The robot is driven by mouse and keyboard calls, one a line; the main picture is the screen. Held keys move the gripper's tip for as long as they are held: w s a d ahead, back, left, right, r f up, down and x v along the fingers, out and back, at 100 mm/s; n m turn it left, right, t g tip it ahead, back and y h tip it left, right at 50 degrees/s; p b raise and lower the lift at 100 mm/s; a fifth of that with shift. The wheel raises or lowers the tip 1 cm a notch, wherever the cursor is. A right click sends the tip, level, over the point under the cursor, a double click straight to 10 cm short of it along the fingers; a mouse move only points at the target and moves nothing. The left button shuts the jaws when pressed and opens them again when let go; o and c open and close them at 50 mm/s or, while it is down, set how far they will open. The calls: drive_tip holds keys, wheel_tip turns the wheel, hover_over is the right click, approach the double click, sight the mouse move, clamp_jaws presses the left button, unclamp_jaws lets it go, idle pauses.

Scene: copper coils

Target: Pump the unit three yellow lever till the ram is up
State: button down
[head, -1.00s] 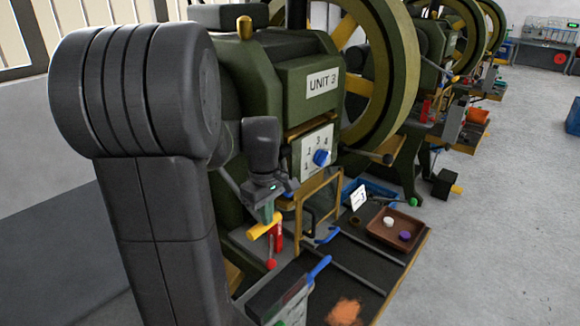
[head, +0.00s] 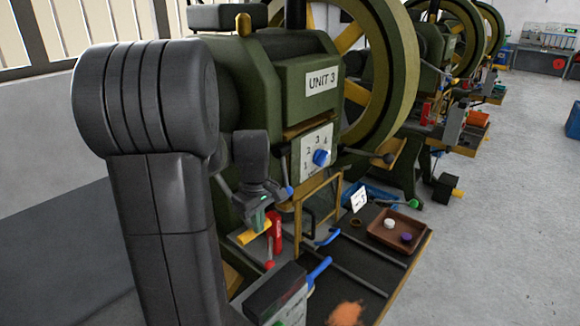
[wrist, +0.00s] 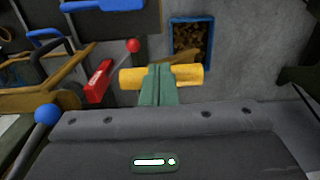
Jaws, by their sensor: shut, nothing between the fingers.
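The yellow lever's grip (head: 254,233) shows at the front of the green press marked UNIT 3 (head: 323,83), just below my gripper (head: 261,218). In the wrist view, its yellow bar (wrist: 188,75) lies crosswise at the green fingertips of my gripper (wrist: 157,84), showing on both sides of them. My fingers are shut together with nothing between them. They overlap the bar's middle and look to be against it, though contact is hard to tell. The ram cannot be made out, so its height is unclear.
A red lever with a ball end (wrist: 132,46) stands close to the left of the yellow bar. A blue ball knob (wrist: 47,113) is nearer. A numbered dial (head: 320,157), yellow guard frame (head: 319,180) and brown tray (head: 381,236) are right of my gripper.

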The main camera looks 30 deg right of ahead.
drive_tip(key=shift+w+a+f+b, duration=0.3)
drive_tip(key=shift+w+f+b, duration=0.1)
drive_tip(key=shift+w+f, duration=0.45)
drive_tip(key=s+d+r+p, duration=0.1)
drive_tip(key=s+r+p, duration=0.2)
drive_tip(key=r, duration=0.3)
drive_tip(key=s+d+r+p, duration=0.1)
drive_tip(key=s+r+p, duration=0.2)
drive_tip(key=r, duration=0.4)
drive_tip(key=shift+s+d+p, duration=0.25)
drive_tip(key=shift+s+p, duration=0.1)
drive_tip(key=shift+p, duration=0.5)
wheel_tip(320, 180, up, 7)
idle(0.4)
wheel_tip(320, 180, down, 7)
idle(0.4)
